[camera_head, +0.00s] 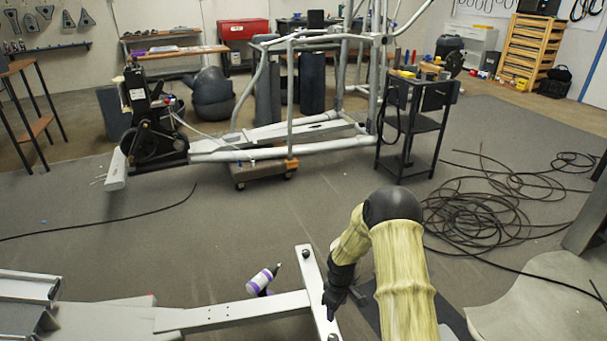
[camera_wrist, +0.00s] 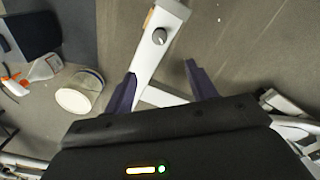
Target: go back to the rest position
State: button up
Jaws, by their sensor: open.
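My gripper (camera_wrist: 160,88) is open in the wrist view, its two dark fingers spread with nothing held between them. Beyond and between the fingers is a white metal beam (camera_wrist: 160,50) with a round bolt on it. In the head view my arm reaches down at the lower middle, and my gripper (camera_head: 330,303) is close to the white crossbar (camera_head: 308,265) of a T-shaped frame part. Whether it touches the bar cannot be told. The fingertips are small and partly hidden there.
A white and purple bottle (camera_head: 262,280) is beside the crossbar. Coiled black cable (camera_head: 480,210) covers the floor at right. A black cart (camera_head: 410,130) and a large metal frame (camera_head: 290,95) stand behind. The grey floor (camera_head: 200,240) at middle left is mostly clear.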

jog(key=s+r+m+t, duration=0.15)
jog(key=s+r, duration=0.25)
jog(key=r, duration=0.5)
jog(key=s+r+m, duration=0.3)
jog(key=s+r, duration=0.1)
jog(key=r, duration=0.4)
jog(key=s+r+m+t, duration=0.1)
jog(key=s+r+m, duration=0.4)
jog(key=s+r, duration=0.65)
jog(key=w+p+v, duration=0.2)
jog(key=p+v, duration=1.2)
jog(key=p, duration=0.1)
jog(key=w+r+p+v, duration=0.1)
jog(key=w+p+v, duration=0.1)
jog(key=p+v, duration=1.2)
jog(key=shift+w+r+p, duration=0.3)
jog(key=shift+w+p, duration=0.05)
jog(key=shift+p, duration=0.45)
jog(key=shift+w+f, duration=0.1)
jog(key=shift+f, duration=0.05)
